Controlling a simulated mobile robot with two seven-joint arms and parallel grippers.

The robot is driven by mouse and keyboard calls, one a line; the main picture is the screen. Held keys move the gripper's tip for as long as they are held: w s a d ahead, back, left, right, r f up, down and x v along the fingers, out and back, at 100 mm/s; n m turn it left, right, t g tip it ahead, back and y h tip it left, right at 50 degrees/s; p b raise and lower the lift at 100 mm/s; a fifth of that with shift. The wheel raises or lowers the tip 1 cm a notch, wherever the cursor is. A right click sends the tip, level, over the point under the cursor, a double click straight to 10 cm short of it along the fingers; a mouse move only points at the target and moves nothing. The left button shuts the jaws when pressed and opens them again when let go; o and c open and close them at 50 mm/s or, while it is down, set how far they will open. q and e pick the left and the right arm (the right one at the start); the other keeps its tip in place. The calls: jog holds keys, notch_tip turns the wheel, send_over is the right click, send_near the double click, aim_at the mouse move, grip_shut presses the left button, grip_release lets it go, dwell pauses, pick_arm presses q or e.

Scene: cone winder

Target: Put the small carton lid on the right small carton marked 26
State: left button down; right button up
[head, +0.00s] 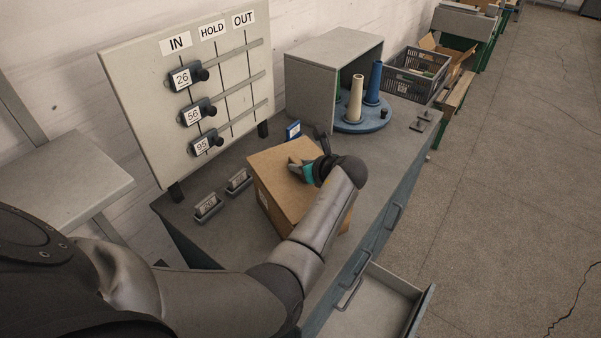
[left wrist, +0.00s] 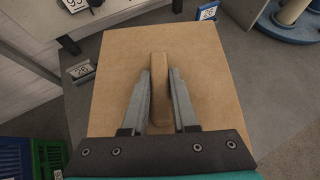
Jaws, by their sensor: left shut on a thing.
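My left gripper (head: 308,171) is shut on the raised grip bar (left wrist: 160,90) of a brown cardboard lid (left wrist: 205,75). In the left wrist view the two fingers stand on either side of this bar, and the lid's flat top fills the middle. In the head view the lid (head: 272,164) tops a brown box shape over the bench, partly behind my left forearm. I cannot tell whether the lid rests on a carton or hangs above one. A plate marked 26 (left wrist: 82,70) stands beside the lid. No number shows on the brown box. My right gripper is out of view.
Small plate holders (head: 207,206) stand left of the box. A blue turntable with cones (head: 362,122) and a grey crate (head: 415,75) are farther back. An open drawer (head: 375,305) juts out in front.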

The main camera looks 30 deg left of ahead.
pick_arm(q)
jog(key=shift+f, duration=1)
jog(key=shift+f, duration=0.1)
jog(key=shift+f+b, duration=0.3)
jog(key=shift+f, duration=0.05)
jog(key=c, duration=0.7)
grip_release()
jog(key=shift+r, duration=0.1)
